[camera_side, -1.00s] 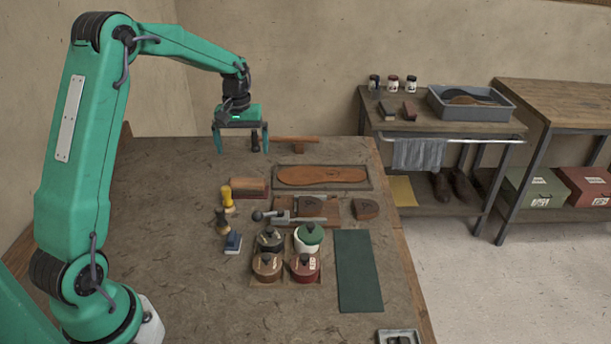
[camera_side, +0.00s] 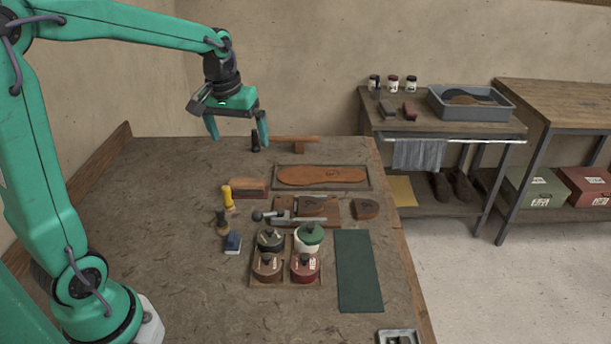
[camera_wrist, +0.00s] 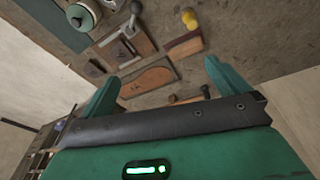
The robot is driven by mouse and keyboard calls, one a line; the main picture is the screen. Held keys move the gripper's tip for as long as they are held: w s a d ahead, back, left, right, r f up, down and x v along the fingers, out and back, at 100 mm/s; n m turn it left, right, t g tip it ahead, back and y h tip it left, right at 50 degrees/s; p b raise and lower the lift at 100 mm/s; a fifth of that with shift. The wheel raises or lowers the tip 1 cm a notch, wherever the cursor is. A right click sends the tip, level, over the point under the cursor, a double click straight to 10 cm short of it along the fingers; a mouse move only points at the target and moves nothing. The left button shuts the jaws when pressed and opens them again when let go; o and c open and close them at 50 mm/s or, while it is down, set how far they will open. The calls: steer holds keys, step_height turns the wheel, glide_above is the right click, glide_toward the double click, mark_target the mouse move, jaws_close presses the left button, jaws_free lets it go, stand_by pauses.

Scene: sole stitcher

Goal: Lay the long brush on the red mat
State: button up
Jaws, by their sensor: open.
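The long brush (camera_side: 252,183), a long block with a tan wooden top, lies left of the sole board in the side view. A dark red strip, which looks like the red mat (camera_side: 238,193), shows at its lower edge, mostly hidden by the brush. In the wrist view the brush (camera_wrist: 181,43) lies at the upper right, with a dark red edge (camera_wrist: 190,50) beside it. My gripper (camera_side: 238,142) is open and empty, above the back of the bench and apart from the brush. Its two fingers also show in the wrist view (camera_wrist: 160,72).
A wooden tray of lidded jars (camera_side: 286,283) and a green mat (camera_side: 358,270) lie nearer the front. The bench's left side is clear.

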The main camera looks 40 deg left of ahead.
steer(key=s+d+r+m+t, duration=0.1)
steer(key=s+d+m, duration=0.1)
steer(key=s+d, duration=0.3)
steer(key=s+d+r+m+t, duration=0.1)
steer(key=s+d, duration=0.4)
steer(key=s, duration=0.6)
steer(key=shift+s+m+t+h, duration=0.35)
steer(key=shift+m+t, duration=0.35)
steer(key=shift+m, duration=0.6)
steer(key=shift+d, duration=0.1)
